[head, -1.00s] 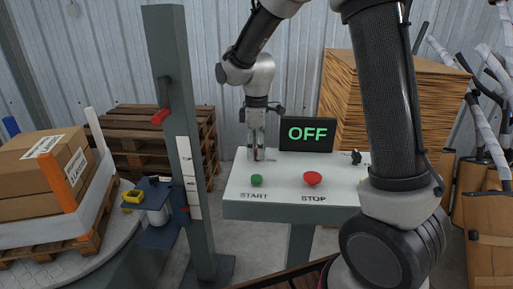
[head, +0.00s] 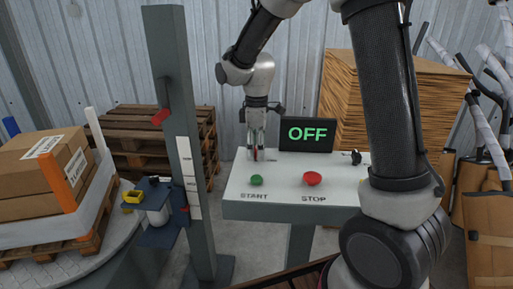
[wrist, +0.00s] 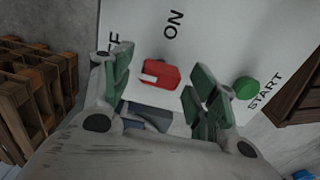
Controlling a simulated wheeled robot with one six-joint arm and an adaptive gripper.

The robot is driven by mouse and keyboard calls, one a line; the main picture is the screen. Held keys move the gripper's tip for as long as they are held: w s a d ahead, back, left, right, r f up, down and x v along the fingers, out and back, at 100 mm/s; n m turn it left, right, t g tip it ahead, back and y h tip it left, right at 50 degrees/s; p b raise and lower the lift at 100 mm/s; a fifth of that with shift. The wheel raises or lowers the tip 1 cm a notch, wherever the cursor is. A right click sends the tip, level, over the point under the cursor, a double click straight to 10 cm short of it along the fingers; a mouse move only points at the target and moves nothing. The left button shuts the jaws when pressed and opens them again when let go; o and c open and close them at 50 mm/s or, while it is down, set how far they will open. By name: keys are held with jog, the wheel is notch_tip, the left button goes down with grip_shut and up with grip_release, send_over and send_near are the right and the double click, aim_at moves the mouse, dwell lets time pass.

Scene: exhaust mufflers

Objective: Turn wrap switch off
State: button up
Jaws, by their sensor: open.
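The wrap switch is a red knob (wrist: 160,74) with a white mark on its left side, on the white control panel (wrist: 215,45). The ON label (wrist: 173,25) is by it, and the OFF label (wrist: 114,40) is partly hidden by a finger. My gripper (wrist: 161,86) is open, with its green-padded fingers on either side of the knob; I cannot tell whether they touch it. In the head view my gripper (head: 257,150) is low at the panel's back left and mostly hides the knob. The display (head: 308,134) reads OFF in green.
A green START button (head: 256,180) and a red STOP button (head: 312,179) are at the panel's front. A small black knob (head: 356,157) is at its right. A grey post (head: 183,130) stands left of the panel, and a carton stack (head: 440,110) stands behind it.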

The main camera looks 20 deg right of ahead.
notch_tip(320, 180, up, 12)
dwell(0.4)
dwell(0.3)
